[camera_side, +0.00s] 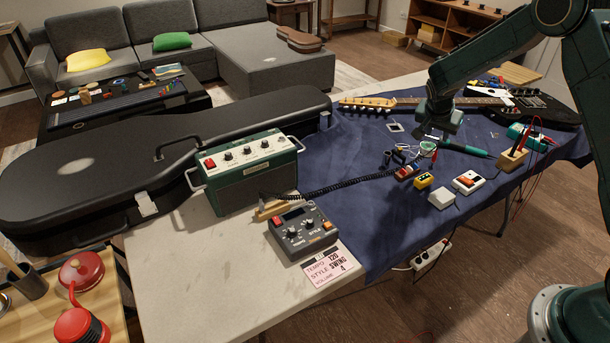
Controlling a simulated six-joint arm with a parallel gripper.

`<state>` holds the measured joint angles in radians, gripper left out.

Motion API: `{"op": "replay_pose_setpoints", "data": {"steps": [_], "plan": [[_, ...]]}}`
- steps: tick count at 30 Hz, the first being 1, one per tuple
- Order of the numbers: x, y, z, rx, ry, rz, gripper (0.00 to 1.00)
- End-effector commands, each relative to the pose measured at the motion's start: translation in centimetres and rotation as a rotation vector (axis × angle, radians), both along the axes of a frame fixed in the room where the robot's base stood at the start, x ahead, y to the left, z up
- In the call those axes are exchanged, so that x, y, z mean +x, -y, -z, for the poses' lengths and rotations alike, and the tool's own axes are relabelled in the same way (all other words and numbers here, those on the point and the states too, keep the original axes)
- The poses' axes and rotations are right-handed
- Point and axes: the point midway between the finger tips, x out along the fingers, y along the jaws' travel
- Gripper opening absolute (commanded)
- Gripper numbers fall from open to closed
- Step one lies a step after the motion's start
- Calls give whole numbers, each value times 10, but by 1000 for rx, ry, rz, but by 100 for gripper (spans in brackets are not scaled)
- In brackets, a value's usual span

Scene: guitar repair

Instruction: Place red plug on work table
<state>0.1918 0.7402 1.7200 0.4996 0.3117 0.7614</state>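The work table (185,270) is pale-topped, with a blue cloth (385,225) over its right part. A small red object (404,173), possibly the red plug, lies on the cloth at the right end of a black coiled cable (335,188). It is too small to tell whether it is a plug or a small box. My gripper (426,138) points down over the cloth, above and to the right of the red object and apart from it. Its fingers are small and dark, and I cannot tell whether they are open or hold anything.
A green amplifier (250,180) and a grey drum machine (302,232) stand left of the cloth. A yellow pedal (424,181), a white-and-orange pedal (468,182) and a white box (441,199) sit near the red object. A guitar (535,105) lies behind. The table's front-left surface is bare.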

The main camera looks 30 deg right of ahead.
Motion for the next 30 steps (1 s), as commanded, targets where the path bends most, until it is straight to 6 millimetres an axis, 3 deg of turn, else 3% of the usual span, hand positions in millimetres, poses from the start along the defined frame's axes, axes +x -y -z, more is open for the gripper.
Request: {"op": "replay_pose_setpoints", "data": {"steps": [8,14,21,30], "plan": [[-7,-17,-33,21,0,-61,34],[-26,-43,-80,51,-6,-161,34],[-61,-79,-134,86,-16,-310,34],[-117,-122,-186,111,-26,-510,34]]}}
